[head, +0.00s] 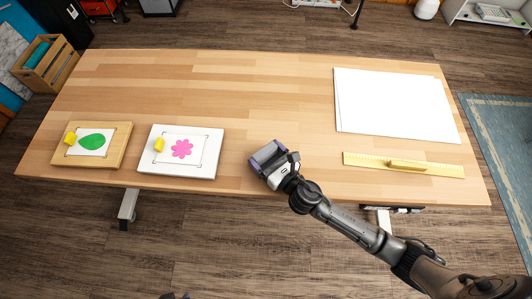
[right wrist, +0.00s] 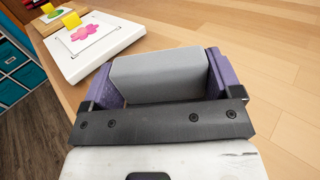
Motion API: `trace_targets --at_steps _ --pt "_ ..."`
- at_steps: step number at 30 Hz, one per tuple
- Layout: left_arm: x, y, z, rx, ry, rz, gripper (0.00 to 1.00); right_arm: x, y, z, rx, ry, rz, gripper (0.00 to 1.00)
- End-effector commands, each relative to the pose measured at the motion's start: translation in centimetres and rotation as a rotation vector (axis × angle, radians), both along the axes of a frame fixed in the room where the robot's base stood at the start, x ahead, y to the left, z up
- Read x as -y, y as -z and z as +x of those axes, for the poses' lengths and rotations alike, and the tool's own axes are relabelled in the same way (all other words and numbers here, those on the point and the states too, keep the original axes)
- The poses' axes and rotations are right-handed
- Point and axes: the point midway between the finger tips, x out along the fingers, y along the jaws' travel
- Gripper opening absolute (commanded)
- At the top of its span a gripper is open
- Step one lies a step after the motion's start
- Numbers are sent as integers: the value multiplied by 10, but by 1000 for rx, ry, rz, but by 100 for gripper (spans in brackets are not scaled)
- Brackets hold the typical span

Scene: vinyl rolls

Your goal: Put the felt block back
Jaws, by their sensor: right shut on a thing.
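The grey felt block (right wrist: 160,76) is held between the purple fingers of my right gripper (head: 267,157). In the right wrist view the right gripper (right wrist: 165,75) has a finger on each side of the block. In the head view the block (head: 265,153) is over the front edge area of the wooden table (head: 240,95), right of the white board. I cannot tell whether the block touches the table. My left gripper is not clearly visible; only a small dark part shows at the bottom edge of the head view.
A white board (head: 209,166) with a pink flower and a yellow piece lies left of the gripper. A wooden board (head: 119,152) with a green leaf is farther left. White sheets (head: 395,105) and a yellow ruler (head: 440,169) lie right. The table's middle is clear.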

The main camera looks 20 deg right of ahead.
Motion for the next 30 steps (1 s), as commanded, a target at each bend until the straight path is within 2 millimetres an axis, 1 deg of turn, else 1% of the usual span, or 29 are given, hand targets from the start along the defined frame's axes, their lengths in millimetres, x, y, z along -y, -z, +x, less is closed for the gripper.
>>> trace_targets --at_steps 25,26,30 --pt "4 1 0 0 -9 -14 43 0 4 0 0 -1 0 42" --pt "4 1 0 0 -8 -13 43 0 4 0 0 -1 0 86" --pt "3 1 0 0 -6 -9 43 0 4 0 0 -1 0 100"
